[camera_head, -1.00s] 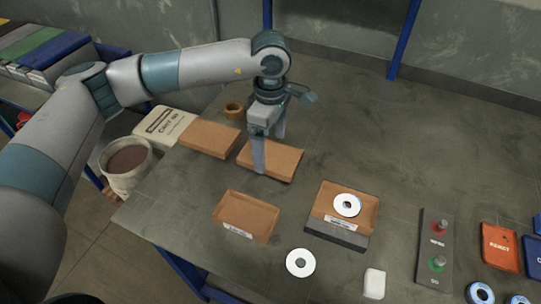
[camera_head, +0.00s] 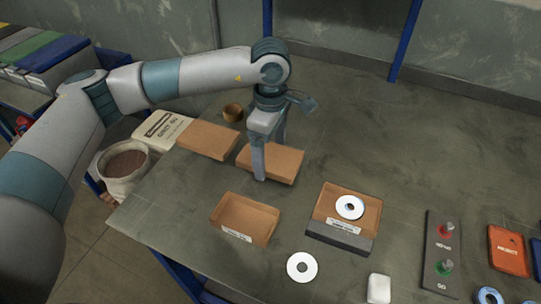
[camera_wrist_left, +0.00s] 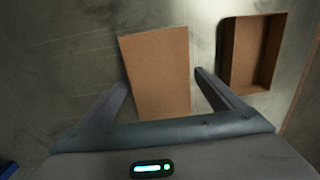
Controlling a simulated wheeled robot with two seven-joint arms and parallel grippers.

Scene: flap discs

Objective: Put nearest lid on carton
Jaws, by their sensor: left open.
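Two flat brown cardboard lids lie on the grey table in the head view: the nearer lid (camera_head: 286,164) and a farther-left lid (camera_head: 208,140). My left gripper (camera_head: 270,158) is open and points down at the nearer lid, with its fingers on either side of it. In the left wrist view this lid (camera_wrist_left: 157,70) shows between the spread fingers (camera_wrist_left: 162,82), unheld. An open, empty carton (camera_head: 245,218) with a white label sits in front; an open carton also shows in the wrist view (camera_wrist_left: 255,52). Another open carton (camera_head: 328,209) holds a white disc (camera_head: 349,207).
The second carton rests on a dark stand (camera_head: 338,239). A loose white disc (camera_head: 301,267) and a white block (camera_head: 378,288) lie at the front. The table's back right is clear.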

